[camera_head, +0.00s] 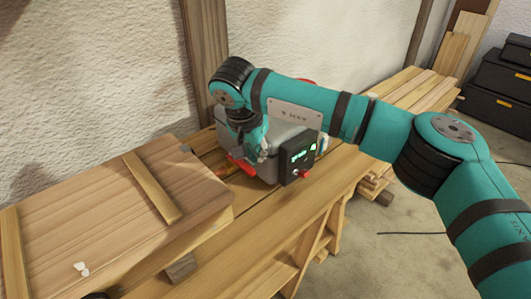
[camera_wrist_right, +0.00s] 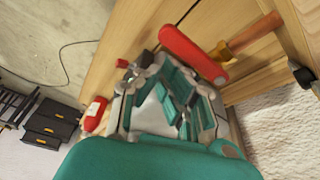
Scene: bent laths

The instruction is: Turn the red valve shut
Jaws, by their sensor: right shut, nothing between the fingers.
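The red valve handle (camera_head: 242,166) shows low on the left side of a grey metal box (camera_head: 290,121) on the wooden bench. It appears as a thick red bar (camera_wrist_right: 193,53) in the right wrist view, upper right of the fingers. My right gripper (camera_head: 262,154) points down beside the grey box, close to the red handle. In the wrist view the right gripper (camera_wrist_right: 141,68) is shut with nothing between its fingers. I cannot tell whether it touches the handle. My arm hides part of the box. My left gripper is not in view.
A black control panel (camera_head: 298,159) with a green display and red button is on the box's front. A large wooden chest (camera_head: 105,222) stands left on the bench. Black cases (camera_head: 498,85) stand far right.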

